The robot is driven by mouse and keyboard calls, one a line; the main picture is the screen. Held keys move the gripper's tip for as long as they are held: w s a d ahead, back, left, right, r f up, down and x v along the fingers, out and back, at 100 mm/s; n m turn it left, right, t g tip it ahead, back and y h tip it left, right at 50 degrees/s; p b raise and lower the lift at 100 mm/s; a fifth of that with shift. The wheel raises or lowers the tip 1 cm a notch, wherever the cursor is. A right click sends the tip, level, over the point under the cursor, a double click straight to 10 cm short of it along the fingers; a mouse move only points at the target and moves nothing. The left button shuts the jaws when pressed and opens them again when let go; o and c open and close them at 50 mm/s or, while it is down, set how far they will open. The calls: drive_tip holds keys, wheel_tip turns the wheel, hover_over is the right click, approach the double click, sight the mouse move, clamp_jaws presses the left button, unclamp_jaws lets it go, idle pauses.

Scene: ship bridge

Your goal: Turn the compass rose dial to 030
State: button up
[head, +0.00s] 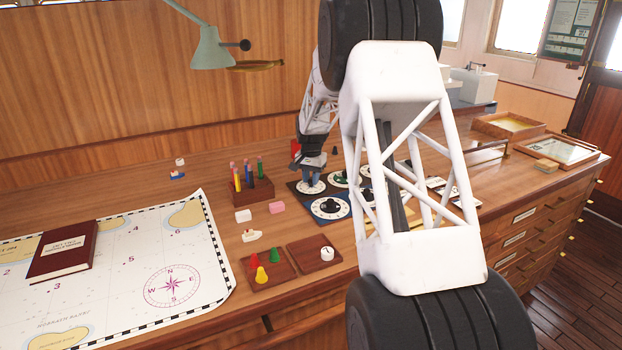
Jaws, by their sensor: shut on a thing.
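A dark panel (294,188) with several round dials lies on the desk, partly hidden behind my arm. My gripper (311,181) points down at the back left dial (312,189), which has a white ring. It is shut on that dial's knob; the fingers hide most of the knob. A front dial (330,208) has a white ring and a dark knob. Another dial with a green knob (342,179) is to the right of my gripper. The markings are too small to read, so I cannot tell which dial is the compass rose or its setting.
A pen block (252,190) stands left of the panel. Small trays with red and yellow pegs (261,273) and a white piece (327,254) lie in front. A chart (120,290) with a dark red book (64,251) covers the left. My arm hides the panel's right part.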

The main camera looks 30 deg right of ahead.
sight(311, 180)
drive_tip(key=o, duration=0.9)
drive_tip(key=shift+o, duration=0.2)
drive_tip(key=shift+r, duration=0.1)
drive_tip(key=shift+r, duration=3.8)
